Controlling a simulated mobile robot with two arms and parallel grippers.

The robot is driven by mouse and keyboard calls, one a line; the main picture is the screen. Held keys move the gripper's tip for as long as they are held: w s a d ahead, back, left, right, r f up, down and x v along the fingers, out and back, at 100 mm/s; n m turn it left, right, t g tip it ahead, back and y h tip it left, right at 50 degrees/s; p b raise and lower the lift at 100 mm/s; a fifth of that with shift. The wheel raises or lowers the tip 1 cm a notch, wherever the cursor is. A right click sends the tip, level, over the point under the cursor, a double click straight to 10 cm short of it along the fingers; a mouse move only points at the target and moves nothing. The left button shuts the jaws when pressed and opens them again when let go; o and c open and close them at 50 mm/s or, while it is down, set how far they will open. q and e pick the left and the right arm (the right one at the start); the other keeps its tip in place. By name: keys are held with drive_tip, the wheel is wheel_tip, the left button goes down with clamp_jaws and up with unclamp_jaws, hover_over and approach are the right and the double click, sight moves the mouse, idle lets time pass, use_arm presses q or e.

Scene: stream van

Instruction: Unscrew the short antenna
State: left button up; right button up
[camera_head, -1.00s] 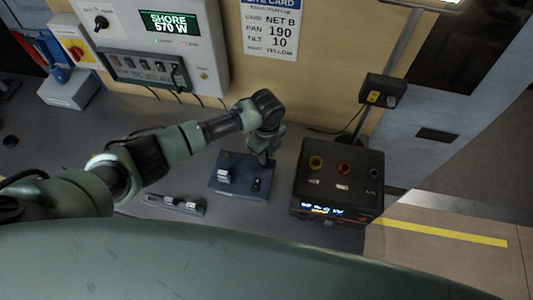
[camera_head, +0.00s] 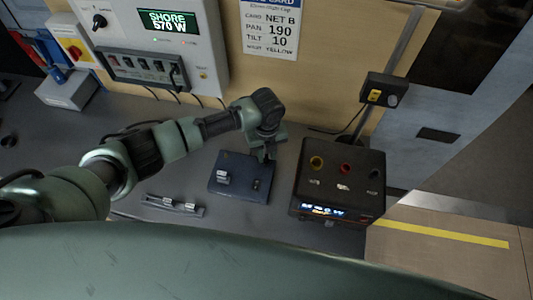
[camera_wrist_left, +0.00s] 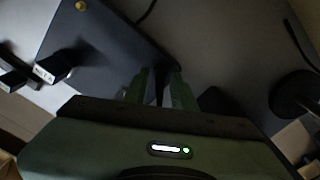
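The dark blue box (camera_head: 238,190) lies on the bench below my left gripper (camera_head: 266,153). It carries a block with a white label (camera_head: 222,177) and a small dark fitting (camera_head: 256,184). In the left wrist view the green fingers of my left gripper (camera_wrist_left: 160,88) are close together on a narrow dark piece (camera_wrist_left: 159,86), which looks like the short antenna; its ends are hard to make out. The fingers are near the box's edge, and a brass-coloured fitting (camera_wrist_left: 80,6) shows on the box's top. My right gripper is not in view.
A black unit (camera_head: 338,190) with coloured ports stands right of the box. A strip with pale blocks (camera_head: 174,205) lies to its left on the bench. The wall panel (camera_head: 150,65) is behind. Bare bench (camera_head: 130,120) shows at the left.

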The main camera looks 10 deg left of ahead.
use_arm(q)
drive_tip(key=shift+m+b, duration=0.35)
drive_tip(key=shift+m, duration=1.65)
clamp_jaws()
drive_tip(key=shift+r+n+p, duration=0.1)
drive_tip(key=shift+n+p, duration=0.2)
drive_tip(key=shift+n, duration=0.4)
drive_tip(key=shift+n+p, duration=0.65)
drive_tip(key=shift+n, duration=0.75)
